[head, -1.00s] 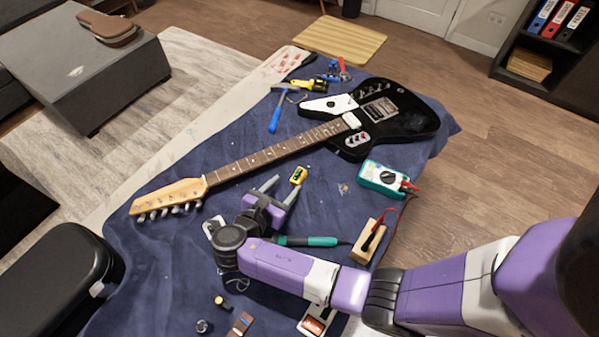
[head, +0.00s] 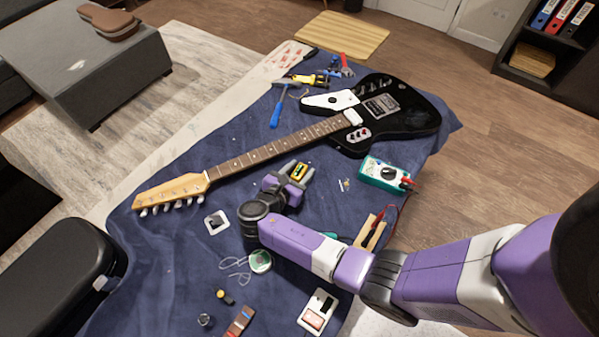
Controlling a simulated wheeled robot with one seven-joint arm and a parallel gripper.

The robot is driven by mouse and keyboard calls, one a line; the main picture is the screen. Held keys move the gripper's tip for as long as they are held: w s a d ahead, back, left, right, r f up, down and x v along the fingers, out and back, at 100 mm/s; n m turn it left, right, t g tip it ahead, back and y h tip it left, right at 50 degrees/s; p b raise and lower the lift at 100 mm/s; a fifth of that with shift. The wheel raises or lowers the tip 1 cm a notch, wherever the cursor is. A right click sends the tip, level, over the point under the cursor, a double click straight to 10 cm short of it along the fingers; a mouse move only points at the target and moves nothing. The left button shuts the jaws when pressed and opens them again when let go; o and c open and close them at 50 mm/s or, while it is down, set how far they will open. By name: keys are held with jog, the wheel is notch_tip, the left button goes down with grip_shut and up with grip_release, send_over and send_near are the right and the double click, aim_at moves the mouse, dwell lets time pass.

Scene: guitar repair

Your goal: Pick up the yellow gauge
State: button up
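The yellow gauge (head: 299,171) is a small yellow block with a dark face. It is on the blue cloth just below the guitar's neck. My gripper (head: 299,169) reaches down over the cloth, with one grey finger on each side of the gauge. The fingers look close to its sides. I cannot tell whether they press on it or whether a small gap is left. The lower end of the gauge is partly hidden by the gripper.
A black and white electric guitar (head: 400,115) lies across the blue cloth (head: 165,255). A teal multimeter (head: 383,173) with a red lead is to the right. A blue hammer (head: 275,110) and other tools are at the back. Several small parts lie at the front.

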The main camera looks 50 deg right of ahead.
grip_shut()
jog(key=shift+r, duration=0.1)
